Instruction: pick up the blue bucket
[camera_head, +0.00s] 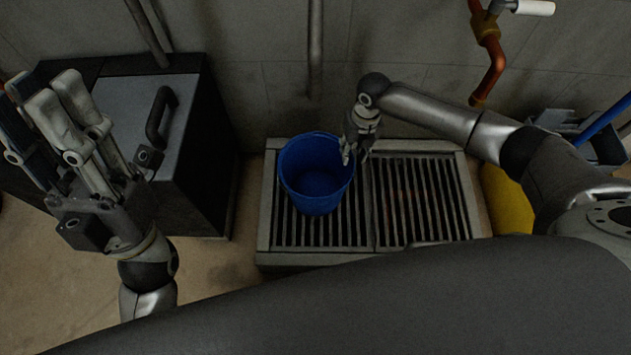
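The blue bucket (313,203) stands upright on the left part of a slatted drain grate (420,200), and its inside looks empty. My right gripper (353,158) comes in from the right and points down at the bucket's right rim. Its fingers are small in view and partly overlap the rim. I cannot tell whether they touch the rim or whether they are open or shut. My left gripper (62,110) is raised at the left, well away from the bucket. Its fingers point up, with a gap between them, and hold nothing visible.
A dark box with a grey lid and black handle (160,115) stands left of the grate. A wall with pipes (315,45) is behind. A yellow object (505,200) and a grey bin (590,135) with a blue handle are at the right. Bare floor (215,280) shows at front left.

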